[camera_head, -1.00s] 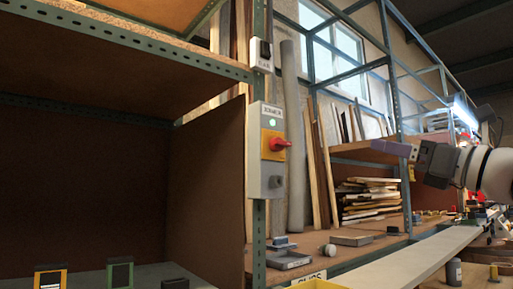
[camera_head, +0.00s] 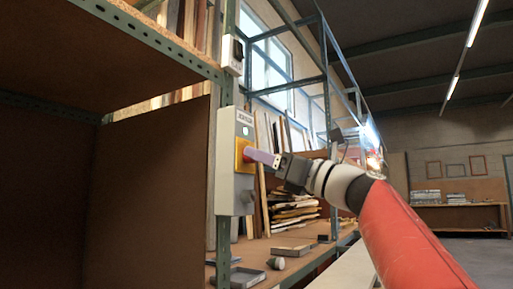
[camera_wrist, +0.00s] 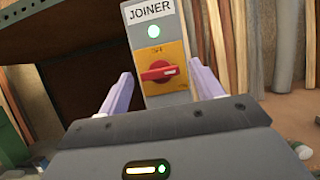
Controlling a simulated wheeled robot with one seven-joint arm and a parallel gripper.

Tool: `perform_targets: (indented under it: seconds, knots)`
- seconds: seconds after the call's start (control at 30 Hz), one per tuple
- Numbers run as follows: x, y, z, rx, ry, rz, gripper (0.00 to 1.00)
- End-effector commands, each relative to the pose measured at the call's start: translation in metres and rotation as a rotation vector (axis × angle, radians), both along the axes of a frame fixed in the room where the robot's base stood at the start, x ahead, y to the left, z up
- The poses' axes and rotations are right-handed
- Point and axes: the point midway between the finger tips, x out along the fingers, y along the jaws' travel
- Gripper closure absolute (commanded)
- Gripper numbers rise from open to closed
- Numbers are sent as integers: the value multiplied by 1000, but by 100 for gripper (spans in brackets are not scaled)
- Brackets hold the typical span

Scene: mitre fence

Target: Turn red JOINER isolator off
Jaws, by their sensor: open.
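The JOINER isolator is a grey box (camera_head: 233,190) on a green post, with a yellow plate and a red rotary handle (camera_wrist: 159,73). In the wrist view the handle lies roughly level, a little tilted, and a green lamp (camera_wrist: 153,31) glows above it under the JOINER label. My gripper (camera_wrist: 160,90) is open, its two pale purple fingers to the left and right of the handle in that view. In the head view my gripper (camera_head: 258,157) reaches from the right to the yellow plate and hides most of the handle. I cannot tell whether the fingers touch it.
A smaller switch box (camera_head: 233,54) is on the same post above the isolator. A brown panelled shelf bay (camera_head: 145,200) is on the left. Stacked boards (camera_head: 292,210) and grey trays (camera_head: 240,277) are on the bench behind.

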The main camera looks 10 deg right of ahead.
Motion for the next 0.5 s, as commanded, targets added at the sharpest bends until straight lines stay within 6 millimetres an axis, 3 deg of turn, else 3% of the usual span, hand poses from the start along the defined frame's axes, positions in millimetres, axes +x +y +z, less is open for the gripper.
perform_targets:
  seconds: [0.2, 0.5]
  knots:
    - [14, 13, 9, 0, 0, 1, 34]
    - [15, 15, 8, -1, -1, 0, 36]
